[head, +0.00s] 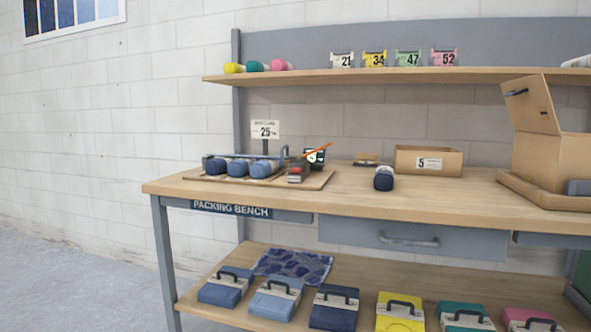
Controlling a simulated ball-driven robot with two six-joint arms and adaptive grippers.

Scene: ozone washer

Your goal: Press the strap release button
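On the left part of the packing bench, in the head view, a small grey device (297,177) stands on a board (245,184). It has a red spot (295,170) on it that looks like a button; it is too small to tell whether this is the strap release button. Blue rolled items (238,167) lie in a row beside it, within a grey frame. A dark unit with a small display (315,158) stands just behind, with a thin orange piece (319,149) slanting up over it. Neither of my grippers is in view.
A dark blue roll (384,178) lies on the bench (450,200). A low cardboard box (428,162) marked 5 and a large open carton (548,150) stand right of it. Above is a shelf (400,76); below, several coloured cases lie on a lower shelf (350,285).

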